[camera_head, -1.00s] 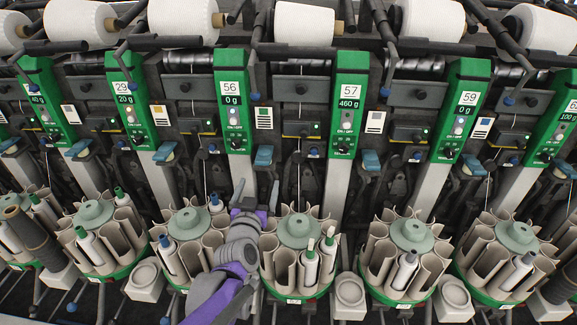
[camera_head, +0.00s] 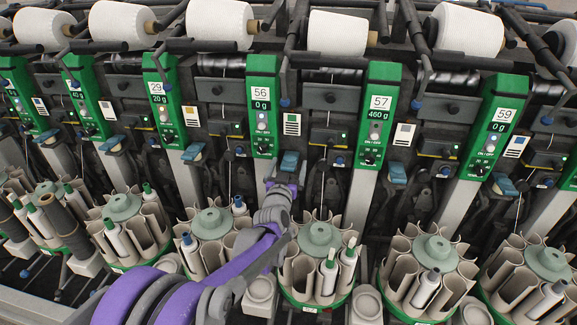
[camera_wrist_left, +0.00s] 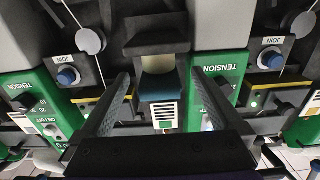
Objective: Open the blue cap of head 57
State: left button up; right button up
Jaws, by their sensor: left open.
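A blue cap (camera_head: 290,161) sits between the panels of heads 56 and 57, over dark mechanism parts. My left gripper (camera_head: 282,186) is just below this cap, its arm coming up from the lower left. In the left wrist view the fingers of my left gripper (camera_wrist_left: 163,82) are spread open, one on each side of the blue cap (camera_wrist_left: 160,88). Nothing is held, and I cannot tell whether a finger touches the cap. My right gripper is not in view.
Similar blue caps stand at the neighbouring heads, one right of panel 57 (camera_head: 396,172). A round bobbin magazine (camera_head: 318,240) stands below the cap. Panel 56 (camera_head: 262,105) is close on the left. White yarn cones (camera_head: 343,33) line the top.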

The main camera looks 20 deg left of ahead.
pick_arm(q)
grip_shut()
dwell(0.5)
